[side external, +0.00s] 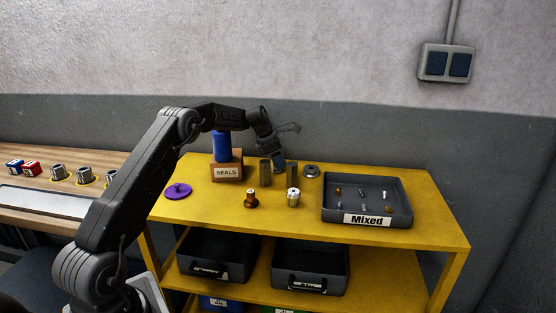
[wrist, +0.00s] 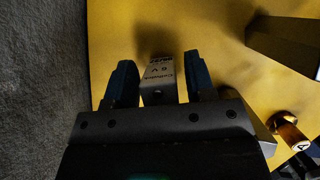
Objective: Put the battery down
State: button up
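The battery (wrist: 158,75) is a grey block with dark lettering that reads "9 V" in the wrist view. It lies between the two dark blue fingers of my gripper (wrist: 159,72), with narrow gaps showing beside it, clearest on the right. The fingers look open around it. In the side view my gripper (side external: 277,158) is low over the back of the yellow table (side external: 420,200), behind two brownish posts. The battery cannot be made out there, and I cannot tell whether it touches the table top.
Two brownish posts (side external: 265,173) stand close in front of my gripper. A seals box (side external: 227,172) with a blue cylinder (side external: 221,146) is left; a grey ring part (side external: 311,171) and the Mixed tray (side external: 405,219) are right. A brass part (side external: 251,199) and silver part (side external: 293,198) stand in front.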

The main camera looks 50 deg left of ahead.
jog(key=shift+o, duration=0.5)
jog(key=shift+r, duration=0.1)
jog(key=shift+r, duration=0.3)
jog(key=v, duration=1.1)
jog(key=s+d+r+m, duration=0.3)
jog(key=d+r+m, duration=0.15)
jog(key=d, duration=0.25)
jog(key=s+d+r+m+y, duration=0.1)
jog(key=s+d+r+m, duration=0.3)
jog(key=d, duration=0.3)
jog(key=s+d+r+m, duration=0.2)
jog(key=s+d+m, duration=0.1)
jog(key=d+m, duration=0.3)
jog(key=s+d+f+m, duration=0.2)
jog(key=s+d+m, duration=0.2)
jog(key=s, duration=0.4)
jog(key=s+d+f+m+t, duration=0.1)
jog(key=s+d+f+m, duration=0.1)
jog(key=s+d+m, duration=0.3)
jog(key=s+d+f+m, duration=0.2)
jog(key=s+d+m, duration=0.3)
jog(key=s+m, duration=0.3)
jog(key=s, duration=0.2)
jog(key=shift+s+y, duration=0.35)
jog(key=shift+y, duration=0.05)
